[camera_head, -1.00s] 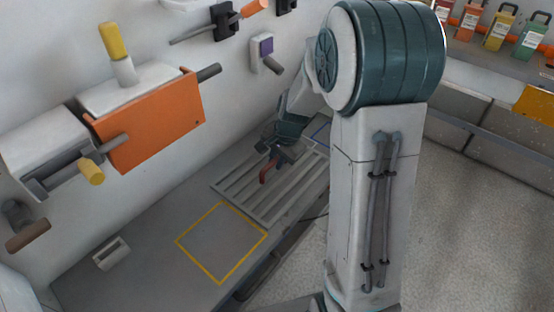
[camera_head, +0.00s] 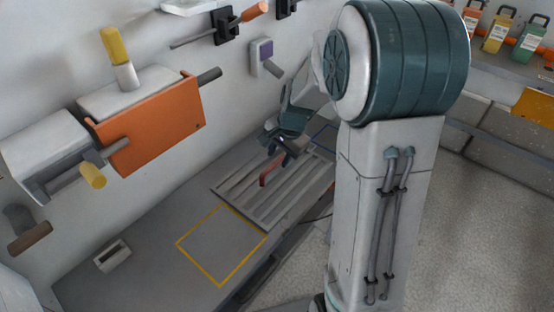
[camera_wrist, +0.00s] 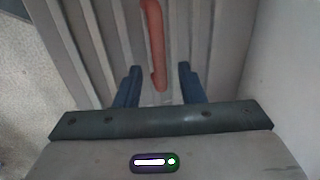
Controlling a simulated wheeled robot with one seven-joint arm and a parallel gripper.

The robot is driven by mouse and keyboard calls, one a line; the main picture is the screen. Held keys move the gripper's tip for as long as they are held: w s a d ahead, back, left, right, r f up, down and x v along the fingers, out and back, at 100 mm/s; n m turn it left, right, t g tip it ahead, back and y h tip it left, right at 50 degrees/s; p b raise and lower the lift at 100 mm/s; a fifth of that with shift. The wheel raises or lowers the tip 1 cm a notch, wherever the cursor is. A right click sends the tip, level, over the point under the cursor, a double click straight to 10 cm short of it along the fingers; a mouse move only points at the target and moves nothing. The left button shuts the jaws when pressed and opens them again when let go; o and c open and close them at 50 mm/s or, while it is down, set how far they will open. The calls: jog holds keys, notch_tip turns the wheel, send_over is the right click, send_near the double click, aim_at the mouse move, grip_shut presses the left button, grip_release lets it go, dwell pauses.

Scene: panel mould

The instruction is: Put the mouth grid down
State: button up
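The mouth grid (camera_head: 262,203) is a grey slatted panel with a red handle (camera_head: 268,174). It lies flat on the grey bench, just behind and right of a yellow square outline (camera_head: 199,264). In the wrist view the grid's slats (camera_wrist: 90,45) fill the upper picture, and the red handle (camera_wrist: 154,40) runs up the middle. My gripper (camera_head: 280,149) is above the grid, apart from the handle. Its two blue fingers (camera_wrist: 160,68) are open with nothing clasped between them. My arm hides the grid's right edge.
A blue outline (camera_head: 325,134) shows partly behind the grid. An orange panel (camera_head: 150,125) with yellow-tipped levers (camera_head: 93,175) juts from the wall at left. A small pale block (camera_head: 112,255) sits on the bench's left end. The yellow square is bare.

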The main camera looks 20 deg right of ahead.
jog(key=v, duration=0.8)
jog(key=s+a+n, duration=0.1)
jog(key=s+n, duration=0.4)
jog(key=s, duration=0.4)
jog(key=s+a+r+n+h, duration=0.1)
jog(key=s+n, duration=0.5)
jog(key=s, duration=0.4)
jog(key=shift+a+r+h+p, duration=0.3)
jog(key=shift+r+p, duration=0.05)
jog(key=shift+p, duration=0.05)
jog(key=shift+s, duration=0.15)
